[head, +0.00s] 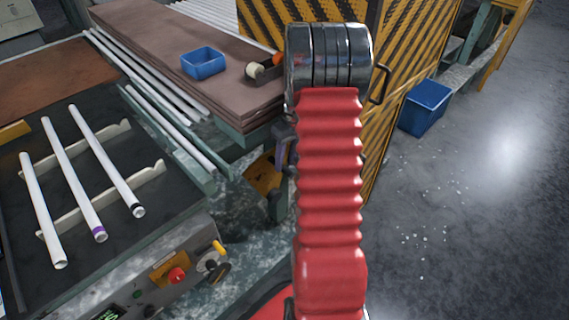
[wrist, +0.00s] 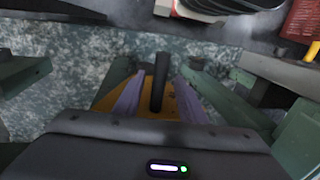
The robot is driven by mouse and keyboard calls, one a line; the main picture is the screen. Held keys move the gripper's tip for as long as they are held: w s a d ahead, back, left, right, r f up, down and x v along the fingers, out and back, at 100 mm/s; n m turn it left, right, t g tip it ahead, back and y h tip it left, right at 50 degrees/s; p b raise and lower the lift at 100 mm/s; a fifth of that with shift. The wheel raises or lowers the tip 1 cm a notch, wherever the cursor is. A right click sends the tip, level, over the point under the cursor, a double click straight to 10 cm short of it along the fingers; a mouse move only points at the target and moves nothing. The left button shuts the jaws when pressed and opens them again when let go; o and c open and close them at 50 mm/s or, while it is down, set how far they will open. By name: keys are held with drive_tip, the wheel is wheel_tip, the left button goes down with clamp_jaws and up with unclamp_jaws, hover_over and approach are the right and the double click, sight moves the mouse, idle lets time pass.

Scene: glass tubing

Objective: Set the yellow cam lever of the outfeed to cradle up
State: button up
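The yellow cam lever (head: 218,247) sits at the right end of the outfeed's front panel (head: 150,285), beside a metal hub and a dark knob. Its yellow end points up and slightly right. A yellow piece at the right edge of the wrist view (wrist: 313,51) may be the same lever; most of it is cut off. My gripper (wrist: 160,78) has its two purple fingers spread apart. A dark upright rod shows between them; I cannot tell whether it lies between or beyond them. In the head view my gripper is largely hidden behind my red arm, right of the lever.
Three white tubes (head: 72,180) lie across pale cradle rails (head: 110,200) on the outfeed. A red button (head: 176,275) is left of the lever. A brown-topped table with a blue bin (head: 203,63) stands behind. A striped yellow-black cabinet (head: 415,60) is behind my arm.

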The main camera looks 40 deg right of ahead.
drive_tip(key=shift+a+f, duration=0.15)
drive_tip(key=shift+f, duration=0.5)
drive_tip(key=shift+c, duration=0.3)
clamp_jaws()
drive_tip(key=shift+a, duration=0.15)
